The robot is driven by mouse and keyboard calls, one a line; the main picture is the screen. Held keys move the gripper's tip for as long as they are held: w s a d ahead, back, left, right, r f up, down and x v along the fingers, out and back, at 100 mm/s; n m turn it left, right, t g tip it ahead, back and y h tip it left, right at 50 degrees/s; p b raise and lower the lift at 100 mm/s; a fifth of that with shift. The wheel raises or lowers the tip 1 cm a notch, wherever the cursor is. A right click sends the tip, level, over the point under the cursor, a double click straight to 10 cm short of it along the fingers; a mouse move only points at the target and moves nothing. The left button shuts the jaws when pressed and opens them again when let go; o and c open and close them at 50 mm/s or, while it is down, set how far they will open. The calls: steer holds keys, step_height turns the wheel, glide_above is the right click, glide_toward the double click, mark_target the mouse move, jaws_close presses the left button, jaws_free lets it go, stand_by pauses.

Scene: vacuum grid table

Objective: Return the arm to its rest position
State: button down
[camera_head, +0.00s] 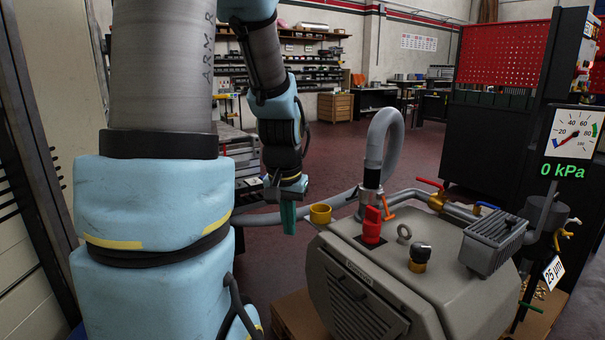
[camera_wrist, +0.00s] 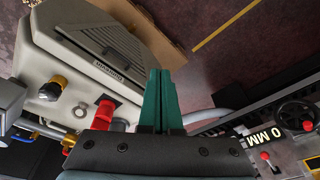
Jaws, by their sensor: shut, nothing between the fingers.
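My arm (camera_head: 265,60) reaches up out of the top of the head view and bends back down, with its wrist hanging at the middle left. My gripper (camera_head: 289,222) points down, its green fingers together and empty, to the left of the grey pump. In the wrist view the green fingers of my gripper (camera_wrist: 160,85) lie side by side with nothing between them. They show apart from the pump in the head view.
The grey vacuum pump (camera_head: 440,270) carries a red knob (camera_head: 372,225), a yellow-collared cap (camera_head: 419,256) and a thick grey hose (camera_head: 385,135). A gauge panel (camera_head: 574,145) reading 0 kPa stands at right. Open reddish floor (camera_head: 345,155) lies behind.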

steer(key=s+a+n+p, duration=0.15)
steer(key=s+a, duration=0.25)
steer(key=s, duration=0.4)
step_height(320, 180, up, 13)
steer(key=p, duration=1.2)
steer(key=shift+w+n+g+p, duration=0.3)
steer(key=shift+n+p, duration=0.05)
steer(key=shift+p, duration=0.05)
steer(key=shift+d, duration=0.15)
